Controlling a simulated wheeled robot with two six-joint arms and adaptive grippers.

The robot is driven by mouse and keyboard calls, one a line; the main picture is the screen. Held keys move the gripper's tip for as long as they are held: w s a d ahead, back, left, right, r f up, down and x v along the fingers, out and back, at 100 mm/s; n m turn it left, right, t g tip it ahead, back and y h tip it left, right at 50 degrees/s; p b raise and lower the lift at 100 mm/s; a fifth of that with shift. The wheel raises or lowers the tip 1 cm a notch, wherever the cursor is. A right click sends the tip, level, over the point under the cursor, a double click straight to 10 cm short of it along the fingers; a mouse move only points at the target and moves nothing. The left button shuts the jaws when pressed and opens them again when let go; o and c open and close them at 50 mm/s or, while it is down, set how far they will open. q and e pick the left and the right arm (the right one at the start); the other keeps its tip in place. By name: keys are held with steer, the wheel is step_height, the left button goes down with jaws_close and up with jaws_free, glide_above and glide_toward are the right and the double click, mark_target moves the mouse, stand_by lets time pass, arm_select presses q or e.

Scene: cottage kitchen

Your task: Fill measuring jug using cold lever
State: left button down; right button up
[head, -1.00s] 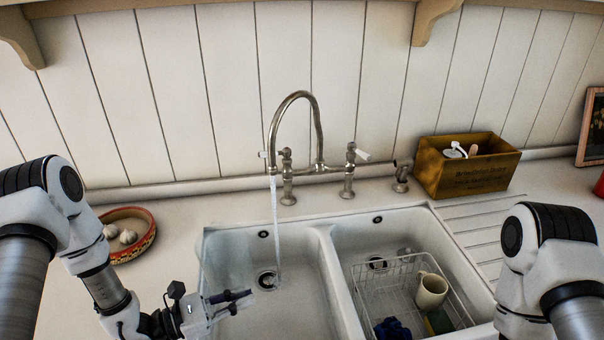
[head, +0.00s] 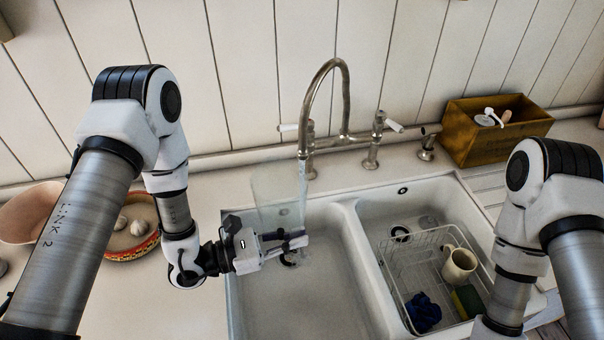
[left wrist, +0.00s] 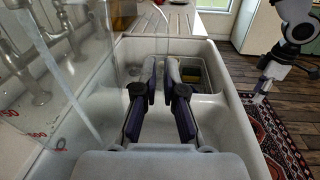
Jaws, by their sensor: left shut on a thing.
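The clear measuring jug (head: 272,188) is upright in the head view, above the left basin, with its right side at the water stream (head: 303,185). My left gripper (head: 298,241) is shut on it, low on the jug. In the left wrist view the jug's clear wall (left wrist: 75,95) with red marks fills the left side, and the stream shows through it. The tap (head: 346,95) is running. Its white-handled left lever (head: 288,127) and right lever (head: 394,126) stand on either side; which is cold is not readable. My right gripper shows small and unclear in the left wrist view (left wrist: 260,88).
The right basin holds a wire rack (head: 400,285) with a cream mug (head: 459,263) and a blue cloth (head: 422,312). A wooden box (head: 470,140) stands at the back right. A patterned bowl (head: 131,245) with garlic is at the left. The left basin's front is clear.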

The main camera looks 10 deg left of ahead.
mark_target(303, 221)
arm_select(q)
step_height(303, 221, down, 5)
steer(key=b, duration=0.2)
steer(key=w+d, duration=0.1)
steer(key=w, duration=0.2)
steer(key=w+b, duration=0.1)
steer(key=w, duration=0.2)
steer(key=w+d+b, duration=0.1)
steer(key=w, duration=0.2)
steer(key=shift+d+r, duration=0.3)
steer(key=shift+d, duration=0.05)
steer(key=shift+w+d+r, duration=0.1)
steer(key=shift+w+r, duration=0.05)
steer(key=shift+w, duration=0.1)
arm_select(e)
step_height(303, 221, down, 5)
steer(key=shift+a+f, duration=0.1)
steer(key=shift+f, duration=0.05)
steer(key=shift+w, duration=0.1)
stand_by(1.3)
